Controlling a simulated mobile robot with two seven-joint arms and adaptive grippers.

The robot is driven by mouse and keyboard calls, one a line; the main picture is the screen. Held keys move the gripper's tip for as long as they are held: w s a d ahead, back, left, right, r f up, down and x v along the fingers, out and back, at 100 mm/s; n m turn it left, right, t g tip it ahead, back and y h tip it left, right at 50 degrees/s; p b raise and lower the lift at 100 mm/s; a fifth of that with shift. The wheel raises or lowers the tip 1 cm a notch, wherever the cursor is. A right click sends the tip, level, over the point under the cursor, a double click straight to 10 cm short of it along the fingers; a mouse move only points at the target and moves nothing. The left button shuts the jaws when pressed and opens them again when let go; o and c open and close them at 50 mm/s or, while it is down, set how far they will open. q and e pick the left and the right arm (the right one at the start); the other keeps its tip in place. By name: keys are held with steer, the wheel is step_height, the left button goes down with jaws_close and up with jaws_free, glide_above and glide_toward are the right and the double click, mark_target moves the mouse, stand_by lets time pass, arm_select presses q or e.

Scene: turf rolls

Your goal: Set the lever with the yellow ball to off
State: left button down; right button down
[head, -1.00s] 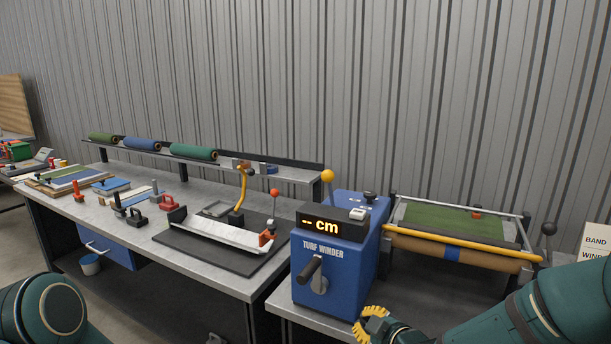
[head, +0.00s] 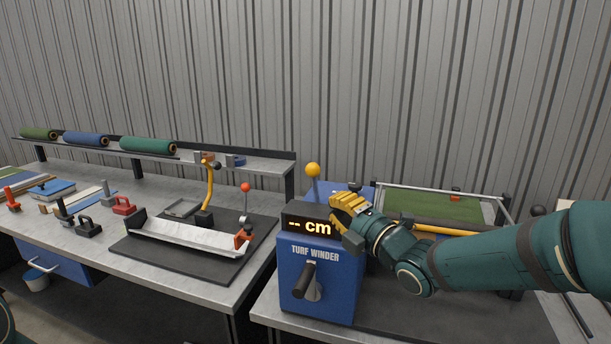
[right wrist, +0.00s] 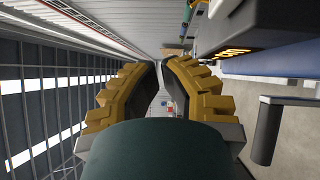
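The lever with the yellow ball (head: 313,170) stands up behind the display box of the blue turf winder (head: 318,265), its stem nearly upright. My right gripper (head: 342,209) is just right of and below the ball, in front of the winder's display, and appears apart from the lever. In the right wrist view its two yellow fingers (right wrist: 160,66) have a narrow gap between their tips, with nothing held. I cannot make out the yellow ball in that view. My left gripper is out of view.
The winder's crank handle (head: 305,280) sticks out in front. A red-ball lever (head: 245,188) and a curved yellow handle (head: 209,185) stand on the left bench. A frame with green turf (head: 430,205) is behind my right arm. Turf rolls (head: 148,145) lie on the shelf.

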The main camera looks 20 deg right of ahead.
mark_target(312, 172)
steer(key=x, duration=0.9)
steer(key=shift+w+a, duration=0.15)
steer(key=shift+w, duration=0.2)
steer(key=w, duration=0.2)
steer(key=w+d+p, duration=0.1)
steer(key=shift+d+r, duration=0.15)
steer(key=shift+r, duration=0.1)
steer(key=shift+w+d+r, duration=0.1)
steer(key=shift+w+d, duration=0.05)
steer(key=shift+w, duration=0.25)
steer(key=shift+w+d+r+m+p, duration=0.25)
steer(key=shift+w+r+m+p, duration=0.1)
steer(key=shift+p, duration=0.4)
